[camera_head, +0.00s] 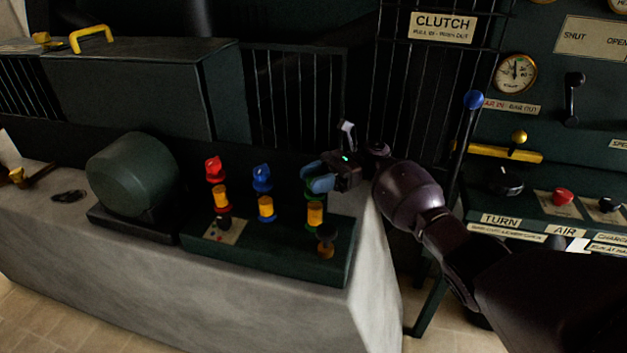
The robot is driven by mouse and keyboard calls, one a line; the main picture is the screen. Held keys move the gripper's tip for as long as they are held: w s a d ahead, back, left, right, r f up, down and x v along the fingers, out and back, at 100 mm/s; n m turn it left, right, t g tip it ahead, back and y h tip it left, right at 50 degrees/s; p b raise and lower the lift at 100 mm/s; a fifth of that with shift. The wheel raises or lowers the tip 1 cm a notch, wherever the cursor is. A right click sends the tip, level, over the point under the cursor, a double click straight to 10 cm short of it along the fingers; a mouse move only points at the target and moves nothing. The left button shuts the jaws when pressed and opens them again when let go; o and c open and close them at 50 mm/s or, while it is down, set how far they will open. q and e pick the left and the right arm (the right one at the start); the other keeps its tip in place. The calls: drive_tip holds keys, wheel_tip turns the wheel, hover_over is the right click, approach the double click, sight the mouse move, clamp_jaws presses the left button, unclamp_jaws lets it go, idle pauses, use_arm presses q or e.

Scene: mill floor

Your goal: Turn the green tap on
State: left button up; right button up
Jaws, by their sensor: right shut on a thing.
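Three taps stand in a row on a dark green base on a concrete block. The red tap (214,169) is at the left and the blue tap (262,178) is in the middle. The green tap (309,184) is at the right, mostly hidden behind my right gripper (318,182). My right gripper reaches in from the right and its blue-grey fingers are shut on the green tap's top. The tap handle's exact angle cannot be made out. My left gripper is not in view.
A dark rounded housing (133,178) stands left of the taps. A blue-knobbed lever (473,100) and a control panel (560,145) stand at the right. A barred guard (290,95) is behind.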

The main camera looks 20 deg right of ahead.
drive_tip(key=shift+g, duration=0.3)
drive_tip(key=o, duration=0.9)
drive_tip(key=shift+c, duration=0.2)
drive_tip(key=shift+d, duration=0.2)
drive_tip(key=b+v, duration=0.2)
drive_tip(key=v, duration=0.8)
drive_tip(key=shift+d, duration=0.2)
